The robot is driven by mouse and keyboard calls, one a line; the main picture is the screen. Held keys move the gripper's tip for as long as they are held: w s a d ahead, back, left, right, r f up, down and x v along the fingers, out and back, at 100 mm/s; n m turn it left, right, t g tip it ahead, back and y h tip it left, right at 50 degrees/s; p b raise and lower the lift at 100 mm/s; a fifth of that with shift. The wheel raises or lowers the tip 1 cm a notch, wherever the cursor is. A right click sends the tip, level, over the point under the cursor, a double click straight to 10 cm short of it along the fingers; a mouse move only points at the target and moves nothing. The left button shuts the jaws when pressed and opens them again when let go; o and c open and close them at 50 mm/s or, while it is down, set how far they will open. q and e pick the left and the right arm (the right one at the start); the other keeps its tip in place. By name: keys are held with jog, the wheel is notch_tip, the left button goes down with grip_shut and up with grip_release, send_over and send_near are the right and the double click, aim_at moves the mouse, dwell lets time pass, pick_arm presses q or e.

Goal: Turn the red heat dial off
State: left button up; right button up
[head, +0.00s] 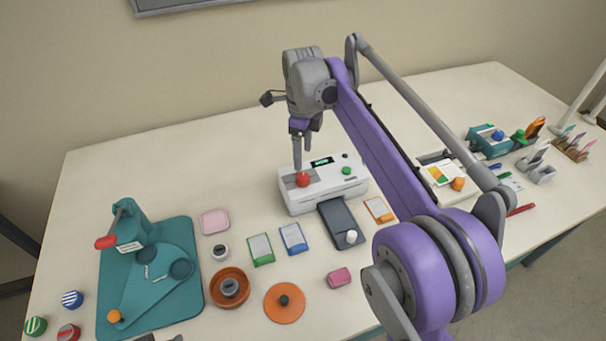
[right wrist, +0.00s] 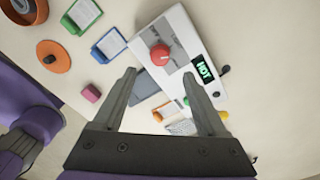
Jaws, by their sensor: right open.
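The red heat dial (head: 303,180) is on the top of the white laminator (head: 297,204), on a grey panel. It also shows in the right wrist view (right wrist: 160,54), just beyond my fingertips and roughly centred between them. A small display on the laminator (right wrist: 204,70) shows green letters. My right gripper (head: 301,164) is open and empty, pointing down above the dial. It also shows in the right wrist view (right wrist: 159,76), with nothing between its fingers. The dial looks clear of the fingers, but the exact gap is hard to tell. My left gripper is not in view.
A green button (head: 346,170) is on the laminator, right of the display. A dark tray (head: 338,214) sits at its front. Card pouches (head: 293,238), an orange disc (head: 284,303) and a teal press (head: 150,275) lie nearer. My right arm hides part of the table's right half.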

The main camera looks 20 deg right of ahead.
aim_at(303, 176)
notch_tip(303, 176, down, 8)
jog(key=shift+f+b, duration=0.1)
jog(key=shift+b, duration=0.2)
grip_shut()
dwell(0.3)
